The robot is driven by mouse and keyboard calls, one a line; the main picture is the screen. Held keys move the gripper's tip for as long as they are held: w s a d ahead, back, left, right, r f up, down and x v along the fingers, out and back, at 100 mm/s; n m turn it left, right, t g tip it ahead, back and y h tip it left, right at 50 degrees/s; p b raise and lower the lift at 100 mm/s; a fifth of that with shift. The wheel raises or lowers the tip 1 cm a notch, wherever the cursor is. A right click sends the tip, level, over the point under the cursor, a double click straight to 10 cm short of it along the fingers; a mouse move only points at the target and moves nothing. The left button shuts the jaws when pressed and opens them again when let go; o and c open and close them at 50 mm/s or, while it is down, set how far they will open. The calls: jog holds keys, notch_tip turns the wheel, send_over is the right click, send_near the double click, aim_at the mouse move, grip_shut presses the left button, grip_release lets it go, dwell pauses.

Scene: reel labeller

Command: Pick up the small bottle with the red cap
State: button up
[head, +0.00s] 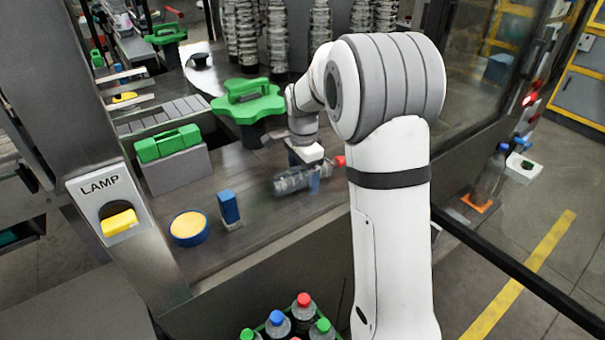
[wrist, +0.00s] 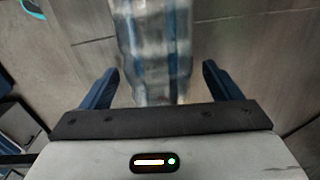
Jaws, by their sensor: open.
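A clear bottle (head: 290,182) lies on its side on the dark worktop in the head view, with its red cap (head: 340,161) pointing right. My gripper (head: 314,182) is directly at this bottle, pointing down. In the wrist view the bottle (wrist: 150,45) runs up between the two blue fingers of my gripper (wrist: 160,72). The fingers are apart, with a visible gap on each side of the bottle. The cap is not visible in the wrist view. Another bottle with a red cap (head: 304,300) stands in the crate at the bottom of the head view.
The green crate (head: 262,326) also holds bottles with blue and green caps. A yellow-topped blue disc (head: 189,228) and a blue block (head: 229,207) sit left of the lying bottle. A green star-shaped knob (head: 247,101) stands behind. The LAMP switch post (head: 110,213) is at left.

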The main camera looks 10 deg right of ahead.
jog(key=shift+f, duration=0.15)
jog(key=shift+c, duration=0.2)
jog(key=c, duration=1.4)
jog(key=shift+c, duration=0.2)
